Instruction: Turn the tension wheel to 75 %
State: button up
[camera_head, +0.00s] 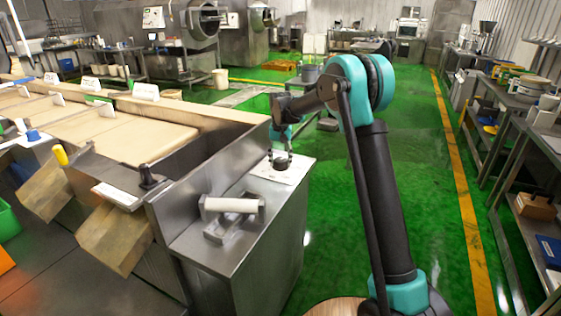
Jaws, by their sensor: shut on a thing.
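The tension wheel (281,164) is a small dark knob on a white plate (269,172) at the back right corner of a steel cabinet top. My arm reaches over from the right, and my gripper (281,158) points down at the wheel. Its fingers are shut on the wheel from above. The fingers and arm hide part of the wheel. Any scale marks on the plate are too small to read, so I cannot tell the wheel's setting.
The steel cabinet (262,248) also carries a white roller (231,205) in a metal bracket. A second dark knob (149,178) stands on the left near the long conveyor belts (140,137). Green floor (425,180) is clear right of the cabinet, up to loaded shelves.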

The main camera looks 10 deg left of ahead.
aim_at(281, 159)
jog(key=m, duration=0.4)
jog(key=shift+m, duration=0.3)
jog(key=m, duration=0.4)
jog(key=shift+m, duration=0.4)
jog(key=o, duration=1.2)
jog(key=shift+c, duration=0.2)
jog(key=shift+r, duration=0.15)
notch_tip(281, 159, up, 12)
